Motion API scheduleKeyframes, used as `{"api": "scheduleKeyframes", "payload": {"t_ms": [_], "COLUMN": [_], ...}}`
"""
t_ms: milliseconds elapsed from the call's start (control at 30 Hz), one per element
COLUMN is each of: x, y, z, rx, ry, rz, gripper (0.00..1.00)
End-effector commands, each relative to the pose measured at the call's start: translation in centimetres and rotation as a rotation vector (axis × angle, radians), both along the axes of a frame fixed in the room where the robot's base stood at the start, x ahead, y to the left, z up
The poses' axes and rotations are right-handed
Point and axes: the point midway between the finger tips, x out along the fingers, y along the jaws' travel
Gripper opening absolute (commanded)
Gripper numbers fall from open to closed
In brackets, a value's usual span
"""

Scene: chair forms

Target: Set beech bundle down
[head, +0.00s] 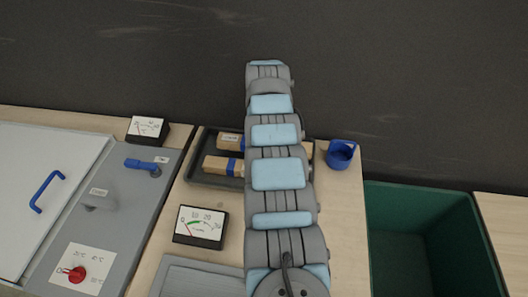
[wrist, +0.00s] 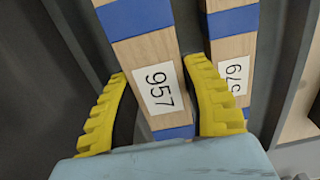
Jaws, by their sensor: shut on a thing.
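In the wrist view my gripper (wrist: 157,72) has its yellow toothed fingers on both sides of a pale wood bundle (wrist: 167,110) with blue bands and a label reading 957. It is shut on this bundle. A second wood bundle (wrist: 233,60) with a blue band and a partly hidden label lies alongside to the right. In the head view my arm hides the gripper. Two wood bundles show left of the arm, an upper one (head: 230,140) and a lower one (head: 221,166), in a dark tray (head: 195,174). I cannot tell whether the held bundle touches the tray floor.
A blue cup (head: 341,154) stands right of the tray. A green bin (head: 425,240) is at the right. A meter (head: 201,227) stands in front of the tray, another (head: 147,130) behind left. A grey panel with a red knob (head: 77,274) and blue handles is at the left.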

Motion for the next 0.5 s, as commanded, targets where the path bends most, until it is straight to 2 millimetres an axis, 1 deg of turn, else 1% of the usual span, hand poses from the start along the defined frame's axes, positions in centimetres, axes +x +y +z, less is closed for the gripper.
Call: {"api": "scheduleKeyframes", "payload": {"t_ms": [33, 100, 200, 300, 500], "x": [0.1, 0.0, 0.1, 0.1, 0.1], "y": [0.3, 0.2, 0.1, 0.1, 0.1], "z": [-0.3, -1.7, -2.7, -3.1, -3.1], "rx": [0.001, 0.001, 0.001, 0.0, 0.0], "ry": [-0.001, 0.001, -0.002, -0.003, -0.002], "rz": [0.003, 0.001, 0.0, 0.0, 0.0], "gripper": [0.07, 0.07, 0.07, 0.07, 0.07]}}
